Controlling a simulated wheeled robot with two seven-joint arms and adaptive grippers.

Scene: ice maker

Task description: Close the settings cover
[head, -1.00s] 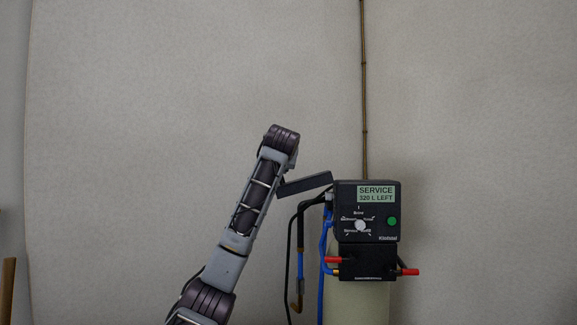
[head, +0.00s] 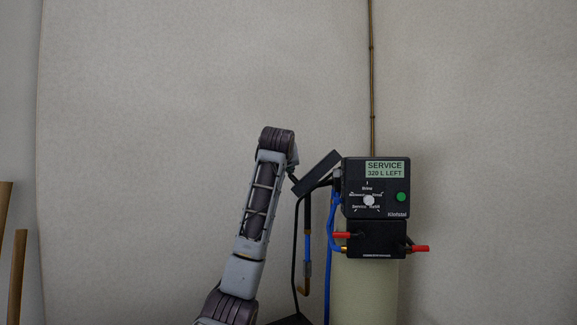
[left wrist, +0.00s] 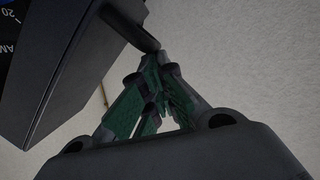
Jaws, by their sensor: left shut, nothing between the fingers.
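The settings cover (head: 317,173) is a dark flat flap at the upper left of the black control box (head: 376,188). It stands open, slanting down and left from the box's top left corner. The box face shows a dial (head: 369,200), a green button (head: 401,197) and a "SERVICE 320 L LEFT" display (head: 385,169). My left arm reaches up beside the flap; its fingers are not clear in the head view. In the left wrist view my left gripper (left wrist: 164,62) is shut and empty, its tips close to a dark bar's end; contact is unclear. My right gripper is out of view.
The box sits on a pale cylinder (head: 364,286). Blue and black hoses (head: 331,245) hang at its left, and red-ended fittings (head: 419,248) stick out below the face. A thin pole (head: 371,80) stands behind. Space right of the box is clear.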

